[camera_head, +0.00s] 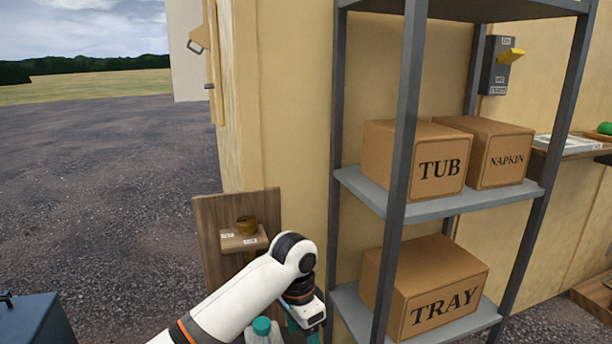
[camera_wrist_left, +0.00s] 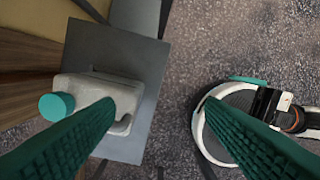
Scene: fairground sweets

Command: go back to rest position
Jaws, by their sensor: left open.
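My left arm comes in from the lower left in the head view, and its gripper (camera_head: 305,330) points down at the bottom edge, largely cut off. In the left wrist view the two teal fingers of my left gripper (camera_wrist_left: 158,108) stand wide apart with nothing between them. A pale container with a teal cap (camera_wrist_left: 75,88) stands below, partly hidden by one finger; I cannot tell if they touch. Its teal cap also shows in the head view (camera_head: 262,326), beside the gripper. My right gripper is not in view.
A grey metal shelf (camera_head: 440,207) holds TUB (camera_head: 415,160), NAPKIN (camera_head: 500,150) and TRAY (camera_head: 430,290) boxes close right of my left arm. A wooden panel with a small ledge (camera_head: 235,243) stands behind the arm. Open gravel (camera_head: 100,180) lies left.

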